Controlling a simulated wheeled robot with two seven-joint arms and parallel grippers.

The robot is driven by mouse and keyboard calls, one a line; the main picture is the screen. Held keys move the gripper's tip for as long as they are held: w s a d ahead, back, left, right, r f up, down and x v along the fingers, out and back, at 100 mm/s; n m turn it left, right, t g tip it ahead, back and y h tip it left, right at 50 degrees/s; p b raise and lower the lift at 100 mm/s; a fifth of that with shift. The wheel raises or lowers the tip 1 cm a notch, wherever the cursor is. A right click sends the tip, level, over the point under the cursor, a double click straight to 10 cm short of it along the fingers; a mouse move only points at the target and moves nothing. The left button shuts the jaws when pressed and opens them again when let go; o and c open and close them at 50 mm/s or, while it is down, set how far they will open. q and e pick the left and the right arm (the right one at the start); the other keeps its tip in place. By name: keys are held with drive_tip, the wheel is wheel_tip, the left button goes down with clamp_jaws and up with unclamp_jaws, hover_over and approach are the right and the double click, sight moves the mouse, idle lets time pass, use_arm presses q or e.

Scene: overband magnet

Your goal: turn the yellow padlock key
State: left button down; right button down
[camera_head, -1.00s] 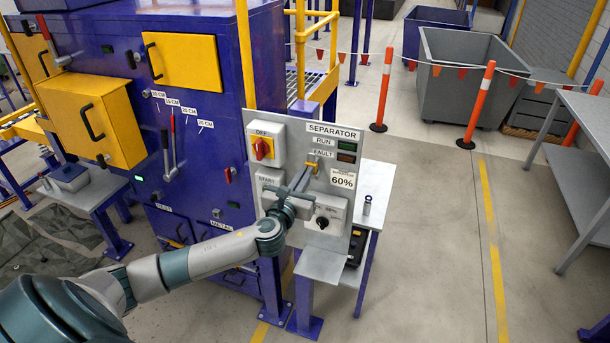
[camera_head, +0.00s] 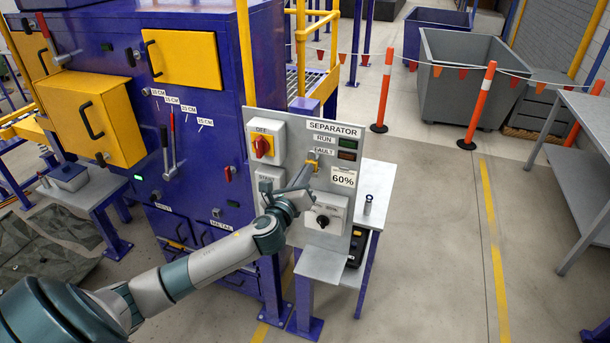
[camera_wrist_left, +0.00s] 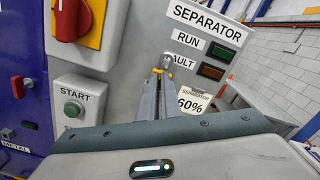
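The yellow padlock key (camera_head: 314,155) is a small yellow piece on the grey separator panel (camera_head: 262,180), just left of the FAULT lamp. My left gripper (camera_head: 308,170) reaches up to it from the lower left. In the left wrist view the fingers (camera_wrist_left: 161,75) are close together with a yellow bit between their tips, and they look shut on the key. The gripper is rolled, as the panel appears tilted there. The fingers hide most of the key, so its exact angle cannot be told. My right gripper is not in view.
The panel has a red and yellow OFF switch (camera_head: 263,146) and a black dial (camera_head: 323,221). A green START button (camera_wrist_left: 74,109) is close left of the fingers in the wrist view. A small bench (camera_head: 375,182) stands right of the panel.

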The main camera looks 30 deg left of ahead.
use_arm(q)
drive_tip(key=n+b, duration=0.1)
drive_tip(key=n, duration=0.7)
drive_tip(key=shift+a+f, duration=0.1)
drive_tip(key=shift+f, duration=0.05)
drive_tip(key=shift+n, duration=0.3)
drive_tip(key=c, duration=2)
unclamp_jaws()
drive_tip(key=shift+s, duration=0.1)
